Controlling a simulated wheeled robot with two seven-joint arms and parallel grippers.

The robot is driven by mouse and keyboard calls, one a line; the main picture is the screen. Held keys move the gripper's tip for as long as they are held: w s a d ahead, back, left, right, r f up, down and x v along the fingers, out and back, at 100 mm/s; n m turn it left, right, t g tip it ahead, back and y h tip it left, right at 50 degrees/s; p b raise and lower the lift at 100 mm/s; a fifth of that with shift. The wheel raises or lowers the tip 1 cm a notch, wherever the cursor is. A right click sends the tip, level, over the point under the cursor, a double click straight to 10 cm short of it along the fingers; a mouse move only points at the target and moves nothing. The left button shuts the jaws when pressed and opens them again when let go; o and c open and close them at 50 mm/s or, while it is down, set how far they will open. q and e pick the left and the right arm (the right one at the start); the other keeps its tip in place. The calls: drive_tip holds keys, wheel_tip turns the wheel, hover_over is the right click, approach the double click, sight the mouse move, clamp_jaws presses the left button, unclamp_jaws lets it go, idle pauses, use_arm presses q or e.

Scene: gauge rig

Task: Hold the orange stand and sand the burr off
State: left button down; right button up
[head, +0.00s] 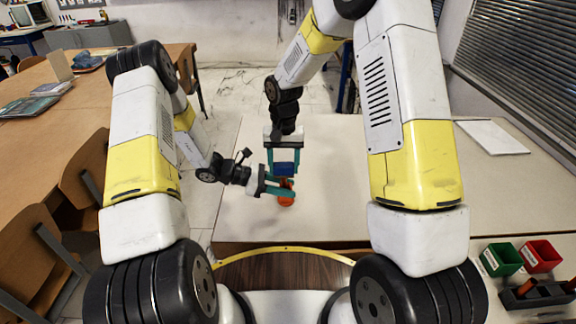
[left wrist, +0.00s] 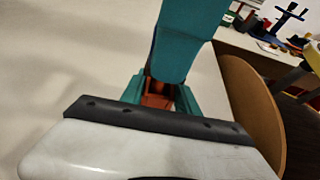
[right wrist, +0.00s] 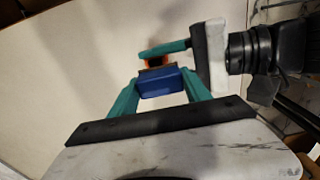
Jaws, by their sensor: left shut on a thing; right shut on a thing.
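The orange stand (head: 286,198) is on the pale table, partly hidden by my left gripper. My left gripper (head: 282,188) comes in from the left and is shut on the stand; the stand shows between the teal fingers in the left wrist view (left wrist: 156,92). My right gripper (head: 285,165) comes from above and is shut on a blue block (head: 285,169), which the right wrist view also shows between its fingers (right wrist: 160,82). The block is right above the stand; I cannot tell whether they touch. The burr cannot be made out.
The pale table (head: 335,205) is clear around the grippers. A green bin (head: 501,259) and a red bin (head: 540,256) stand at the right, with a dark holder (head: 537,294) in front. A white panel (head: 491,137) lies at the back right.

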drive_tip(key=shift+s+a+f, duration=0.2)
drive_tip(key=shift+a, duration=0.25)
drive_tip(key=shift+d, duration=0.2)
drive_tip(key=shift+d, duration=1.6)
drive_tip(key=shift+f, duration=0.1)
drive_tip(key=shift+a, duration=1.75)
